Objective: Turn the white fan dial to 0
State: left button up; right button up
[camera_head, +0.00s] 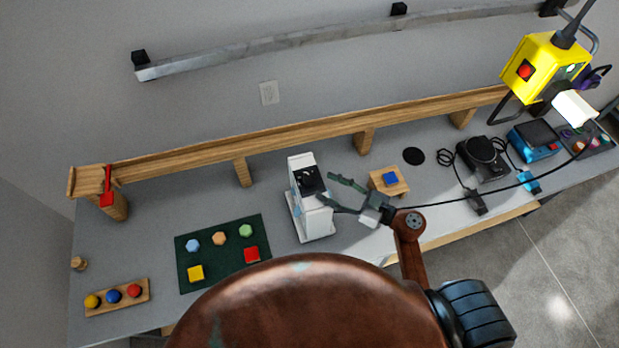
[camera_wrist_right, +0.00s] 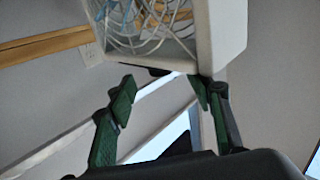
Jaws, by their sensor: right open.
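The white fan (camera_head: 317,222) stands upright on the table, with a black panel (camera_head: 312,182) on its top. In the right wrist view its wire grille and white housing (camera_wrist_right: 228,30) fill the top. My right gripper (camera_head: 327,187) comes in from the right, open, its fingertips close to the upper part of the fan. In the right wrist view the two green fingers (camera_wrist_right: 165,90) are spread, with nothing between them. A small dark part (camera_wrist_right: 158,72) shows at the housing edge; I cannot tell whether it is the dial. The dial setting cannot be read. My left gripper is out of view.
A wooden block with a blue piece (camera_head: 390,179) stands right of the fan. A green mat (camera_head: 221,263) with several coloured pieces lies to its left. A long wooden shelf (camera_head: 300,133) runs behind. A black cable crosses the table on the right.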

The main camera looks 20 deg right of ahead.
aim_at(315, 181)
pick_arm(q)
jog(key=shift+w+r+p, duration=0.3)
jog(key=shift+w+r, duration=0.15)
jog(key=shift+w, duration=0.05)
pick_arm(e)
jog(key=x, duration=0.7)
jog(key=shift+a+r, duration=0.1)
jog(key=shift+r, duration=0.05)
jog(key=shift+c, duration=0.6)
jog(key=c, duration=1.1)
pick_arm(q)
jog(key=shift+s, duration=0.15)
pick_arm(e)
jog(key=shift+o, duration=0.2)
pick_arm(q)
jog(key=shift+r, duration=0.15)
